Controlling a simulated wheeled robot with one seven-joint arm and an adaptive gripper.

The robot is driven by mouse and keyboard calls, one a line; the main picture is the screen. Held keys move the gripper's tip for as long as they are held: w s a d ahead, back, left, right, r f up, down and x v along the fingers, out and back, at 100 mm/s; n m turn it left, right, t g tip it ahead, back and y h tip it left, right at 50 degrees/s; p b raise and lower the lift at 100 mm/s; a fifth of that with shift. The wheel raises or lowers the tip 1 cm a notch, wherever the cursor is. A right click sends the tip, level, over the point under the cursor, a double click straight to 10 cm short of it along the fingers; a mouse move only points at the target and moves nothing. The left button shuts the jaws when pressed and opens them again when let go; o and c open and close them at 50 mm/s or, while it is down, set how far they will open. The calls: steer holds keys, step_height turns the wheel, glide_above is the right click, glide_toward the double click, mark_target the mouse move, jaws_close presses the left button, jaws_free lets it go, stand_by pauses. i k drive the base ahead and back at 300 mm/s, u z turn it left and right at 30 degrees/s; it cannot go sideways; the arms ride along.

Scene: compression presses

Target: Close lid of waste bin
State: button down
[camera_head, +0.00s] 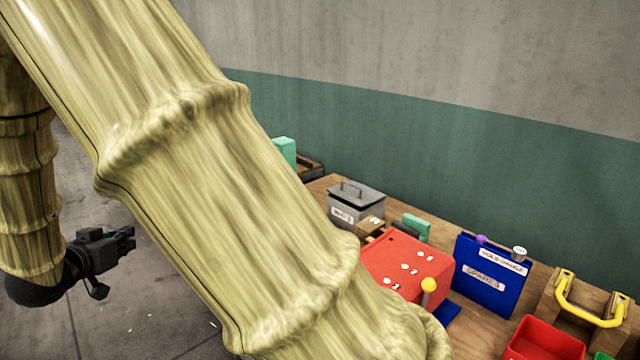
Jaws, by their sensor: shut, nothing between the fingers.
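A grey bin (345,212) with a white label stands on the wooden bench in the middle right of the head view. I take it for the waste bin; its label is too small to read surely. Its grey lid (362,196) has a bar handle on top and looks slightly tilted on the box. I cannot tell whether it is fully down. My black gripper (115,258) is at the far left, shut and empty, over the floor and well apart from the bin. My arm crosses the view and hides part of the bench.
A red box (410,262) with white pieces on top and a yellow-knobbed lever stands right of the bin. Beyond it are a blue labelled panel (488,283), a red tray (543,343) and a yellow handle (590,312). A wall runs behind. The floor (120,325) under my gripper is mostly clear.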

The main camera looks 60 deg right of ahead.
mark_target(358, 188)
steer(key=z, duration=0.5)
steer(key=i, duration=0.3)
steer(key=z, duration=0.9)
steer(key=i, duration=0.8)
steer(key=z, duration=0.15)
